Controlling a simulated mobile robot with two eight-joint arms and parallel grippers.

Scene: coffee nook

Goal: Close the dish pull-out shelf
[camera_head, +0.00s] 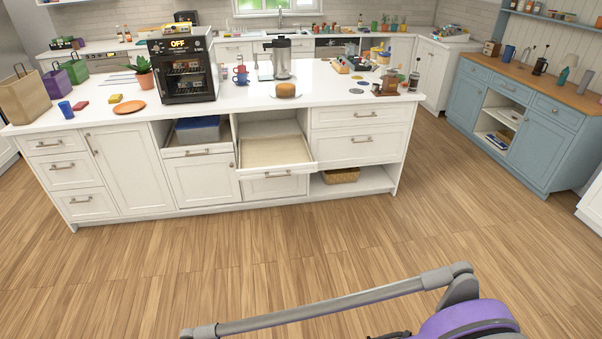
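An empty pull-out shelf (276,152) with a light wooden bottom and white front edge stands out from the white kitchen island, right of its middle. It looks like the dish shelf, though no dishes show on it. To its left, a second pull-out (197,151) with a metal handle holds a blue bin (198,130); it also seems to sit partly out. Neither of my grippers is in view, so nothing of mine is seen touching either shelf.
The island top (330,85) carries a black oven (183,72), a steel urn (282,58) and several small items. A basket (341,175) sits in a low open bay. Wooden floor (230,255) before the island is clear. A blue cabinet (520,115) stands at right.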

